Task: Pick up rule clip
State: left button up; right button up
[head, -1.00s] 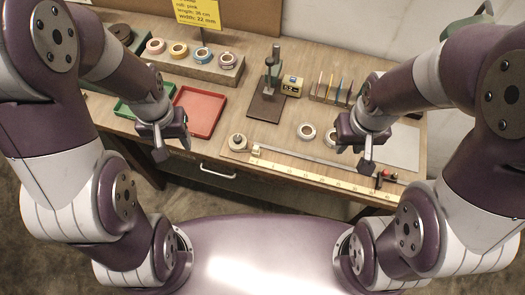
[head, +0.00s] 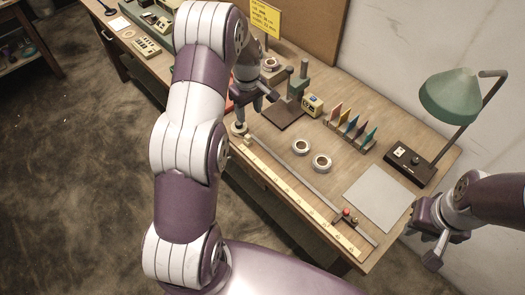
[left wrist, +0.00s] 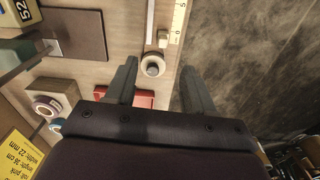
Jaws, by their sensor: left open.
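A round white-and-grey piece (left wrist: 152,65) stands beside that block. My left gripper (head: 264,99) is open above this end of the rule. In the left wrist view its fingers (left wrist: 160,88) are apart with nothing between them, the round piece just beyond. My right gripper (head: 434,250) hangs right of the table; its jaws are unclear.
A dark-based stand (head: 283,113), coloured cards (head: 350,125) and a green lamp (head: 450,97) stand behind. A grey sheet (head: 378,198) lies at right.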

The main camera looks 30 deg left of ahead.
pick_arm(q)
jog(key=f, duration=0.1)
jog(key=a+f+n, duration=0.1)
jog(key=f, duration=0.1)
jog(key=shift+a+p, duration=0.2)
jog(key=shift+p, duration=0.2)
jog(key=p, duration=0.1)
send_over(248, 136)
notch_tip(248, 136, down, 4)
jog(key=shift+d+f, duration=0.15)
jog(key=shift+f, duration=0.5)
jog(key=f, duration=0.1)
jog(key=f+p, duration=0.1)
jog(key=f, duration=0.1)
jog(key=f+p, duration=0.1)
jog(key=shift+a+f, duration=0.2)
jog(key=shift+a, duration=0.05)
jog(key=shift+f, duration=0.25)
jog(key=shift+d, duration=0.1)
pick_arm(e)
jog(key=r, duration=0.2)
jog(key=a+r, duration=0.1)
jog(key=r, duration=0.1)
jog(key=shift+w, duration=0.15)
pick_arm(q)
grip_shut()
pick_arm(e)
jog(key=shift+a, duration=0.1)
